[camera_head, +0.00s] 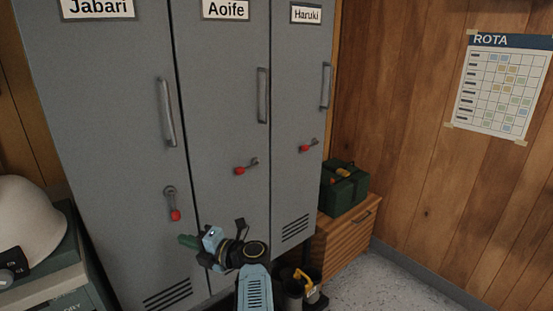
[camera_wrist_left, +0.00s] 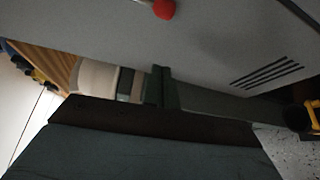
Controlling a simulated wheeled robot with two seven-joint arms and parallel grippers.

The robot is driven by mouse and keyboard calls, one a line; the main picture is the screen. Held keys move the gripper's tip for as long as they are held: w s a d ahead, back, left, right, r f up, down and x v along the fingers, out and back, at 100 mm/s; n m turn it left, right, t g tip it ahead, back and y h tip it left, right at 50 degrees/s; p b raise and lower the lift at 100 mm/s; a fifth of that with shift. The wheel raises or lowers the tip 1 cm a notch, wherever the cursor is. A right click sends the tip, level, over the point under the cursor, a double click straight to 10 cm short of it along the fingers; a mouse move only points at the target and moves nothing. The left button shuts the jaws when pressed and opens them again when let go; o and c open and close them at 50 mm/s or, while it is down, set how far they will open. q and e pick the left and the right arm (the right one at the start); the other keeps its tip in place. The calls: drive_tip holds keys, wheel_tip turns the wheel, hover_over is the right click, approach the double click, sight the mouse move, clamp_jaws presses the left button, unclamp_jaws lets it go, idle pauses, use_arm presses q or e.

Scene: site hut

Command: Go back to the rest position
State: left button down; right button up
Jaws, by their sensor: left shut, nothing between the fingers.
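My left gripper (camera_head: 188,241) is in the lower middle of the head view, in front of the lower part of the grey lockers. Its fingers are green and shut with nothing between them. It points left, below the red-tipped lever (camera_head: 174,213) of the Jabari locker (camera_head: 115,110). In the left wrist view the shut fingers (camera_wrist_left: 164,86) show at the middle, with grey locker door and a red knob (camera_wrist_left: 163,8) above. Contact with the door cannot be told. My right gripper is not in view.
The Aoife locker (camera_head: 222,90) and Haruki locker (camera_head: 297,90) doors look closed; their red-tipped levers point left. A green box (camera_head: 344,187) sits on a wooden cabinet (camera_head: 345,235). A white helmet (camera_head: 28,222) is at left. Grey floor (camera_head: 390,285) is clear at lower right.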

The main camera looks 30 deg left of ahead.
use_arm(q)
drive_tip(key=shift+w+f, duration=0.1)
drive_tip(key=shift+f, duration=0.25)
drive_tip(key=w+d+f+m+t+h, duration=0.3)
drive_tip(key=w+d+f+m+t, duration=0.5)
drive_tip(key=m+t, duration=0.85)
drive_tip(key=s+d+f+m+h, duration=0.1)
drive_tip(key=d+f+m+h, duration=0.4)
drive_tip(key=f, duration=0.4)
drive_tip(key=s+d+f+m+h, duration=0.2)
drive_tip(key=d+f+m+h, duration=0.2)
drive_tip(key=f+m, duration=0.4)
drive_tip(key=s+d+f+m+g+h, duration=0.2)
drive_tip(key=s+f+m+g, duration=0.15)
drive_tip(key=s+f, duration=0.5)
drive_tip(key=s+d+f+m+g+h, duration=0.2)
drive_tip(key=s+f+m+g, duration=0.15)
drive_tip(key=s+f, duration=0.55)
drive_tip(key=s+a+f+m+g, duration=0.1)
drive_tip(key=s+f+m+g, duration=0.1)
drive_tip(key=s, duration=1)
drive_tip(key=s+a+f+m+g, duration=0.1)
drive_tip(key=s+f+m+g, duration=0.2)
drive_tip(key=s, duration=0.9)
drive_tip(key=shift+a+f+g, duration=0.25)
drive_tip(key=shift+a+g, duration=0.05)
drive_tip(key=shift+g, duration=0.15)
